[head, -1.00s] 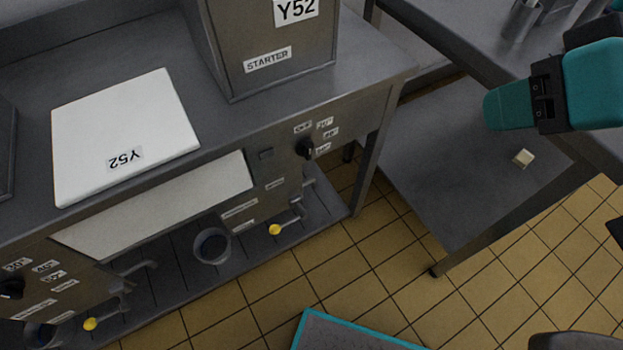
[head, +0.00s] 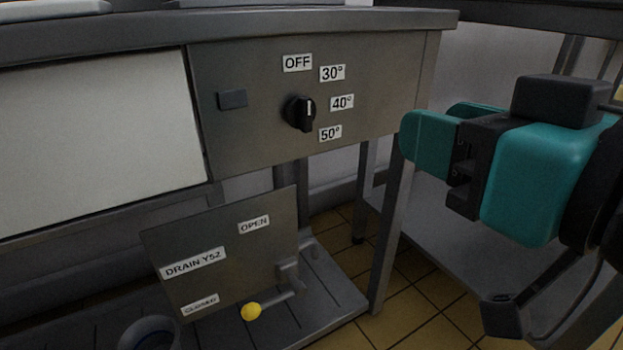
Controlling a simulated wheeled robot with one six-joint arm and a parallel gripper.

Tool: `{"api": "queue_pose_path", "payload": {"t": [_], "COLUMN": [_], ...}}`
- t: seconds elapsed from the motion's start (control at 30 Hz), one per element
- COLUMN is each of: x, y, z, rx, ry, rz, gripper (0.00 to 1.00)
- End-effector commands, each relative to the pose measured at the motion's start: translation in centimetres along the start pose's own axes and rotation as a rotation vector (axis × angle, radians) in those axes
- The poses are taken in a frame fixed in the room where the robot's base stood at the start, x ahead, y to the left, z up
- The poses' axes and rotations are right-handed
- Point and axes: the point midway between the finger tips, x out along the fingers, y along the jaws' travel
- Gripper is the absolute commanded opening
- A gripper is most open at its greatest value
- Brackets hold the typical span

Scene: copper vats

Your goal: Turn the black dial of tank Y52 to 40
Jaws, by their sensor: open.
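The black dial (head: 300,113) is on the grey metal front panel (head: 240,145) in the head view. Its white mark points up, towards the OFF label (head: 297,63). The labels 30° (head: 332,73), 40° (head: 342,102) and 50° (head: 330,133) run down its right side. A DRAIN Y52 label (head: 194,263) is on the plate below. My teal and black gripper (head: 440,125) is at the right, apart from the dial, with its fingers towards the panel. It is open and no object shows between its fingers.
A small dark square (head: 232,99) sits left of the dial. Below are the drain plate (head: 230,250) and a yellow-tipped drain lever (head: 251,311). The bench leg (head: 391,225) stands below my gripper. Open space lies between gripper and dial.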

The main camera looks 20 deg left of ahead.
Motion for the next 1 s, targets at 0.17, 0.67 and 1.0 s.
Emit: {"api": "queue_pose_path", "payload": {"t": [0.17,0.67,1.0], "x": [0.2,3.8,6.4], "y": [-1.2,-1.6,-1.9], "z": [2.9,1.6,1.5], "rx": [-0.016,-0.02,-0.024], "ry": [0.084,0.101,0.101], "rz": [-0.036,-0.034,-0.045], "gripper": [0.4,0.4,0.4]}}
